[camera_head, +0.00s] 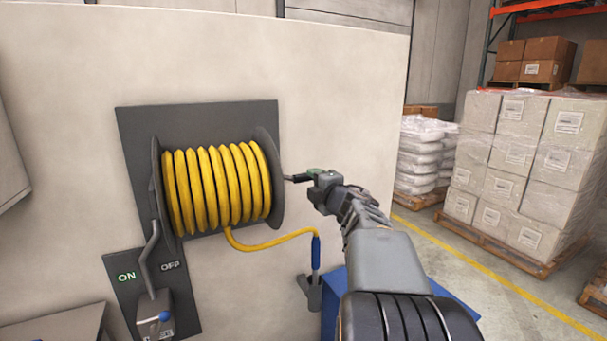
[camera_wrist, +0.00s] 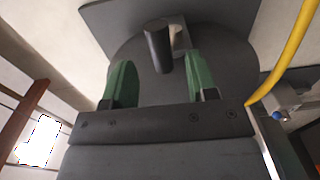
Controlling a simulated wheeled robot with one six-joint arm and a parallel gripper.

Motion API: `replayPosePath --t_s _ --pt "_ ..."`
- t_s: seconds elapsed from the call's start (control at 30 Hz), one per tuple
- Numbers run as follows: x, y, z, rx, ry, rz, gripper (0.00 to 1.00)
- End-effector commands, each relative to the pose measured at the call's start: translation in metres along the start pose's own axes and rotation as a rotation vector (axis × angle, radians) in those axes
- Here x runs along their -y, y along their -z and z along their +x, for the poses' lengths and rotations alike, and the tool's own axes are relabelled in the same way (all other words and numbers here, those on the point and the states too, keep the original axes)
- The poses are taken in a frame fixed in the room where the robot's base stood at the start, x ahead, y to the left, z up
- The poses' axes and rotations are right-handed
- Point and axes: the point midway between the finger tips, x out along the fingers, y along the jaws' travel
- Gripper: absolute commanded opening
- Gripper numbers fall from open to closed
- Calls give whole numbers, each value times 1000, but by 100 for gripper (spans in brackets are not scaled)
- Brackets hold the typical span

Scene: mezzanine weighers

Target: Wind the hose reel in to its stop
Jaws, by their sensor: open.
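The hose reel (camera_head: 268,150) is mounted on a dark plate on the pale wall, with yellow hose (camera_head: 215,188) wound on its drum. A hose tail hangs out below to a blue-sleeved end (camera_head: 316,252). A dark crank handle (camera_head: 298,178) sticks out from the reel's right side. My gripper (camera_head: 314,178) is at the handle's outer end. In the wrist view, the handle (camera_wrist: 157,42) points toward my gripper (camera_wrist: 158,78), between its two green fingers, with a gap on each side. The gripper is open; the handle's far end is partly hidden in the head view.
A lever (camera_head: 150,250) stands on an ON/OFF panel (camera_head: 120,262) below left of the reel. A grey holder (camera_head: 311,292) sits under the hose end, beside a blue surface (camera_head: 332,308). Wrapped pallet boxes (camera_head: 520,165) stand at right beyond a yellow floor line.

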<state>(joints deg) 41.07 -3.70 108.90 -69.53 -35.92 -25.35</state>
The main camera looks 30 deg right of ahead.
Motion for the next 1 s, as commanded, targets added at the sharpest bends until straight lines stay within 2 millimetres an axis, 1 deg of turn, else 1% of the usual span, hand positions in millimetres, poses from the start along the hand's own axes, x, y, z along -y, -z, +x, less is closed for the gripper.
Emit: replayPosePath --t_s 0.03,0.2,0.4,0.6,0.9,1.0 --pt "-1 1 11 -2 2 1 53" --pt "0 0 40 -1 2 2 53" --pt "0 0 62 1 1 1 53" --pt "0 0 71 1 0 2 53" --pt "0 0 72 1 0 1 53" --pt "0 0 72 1 0 1 43"
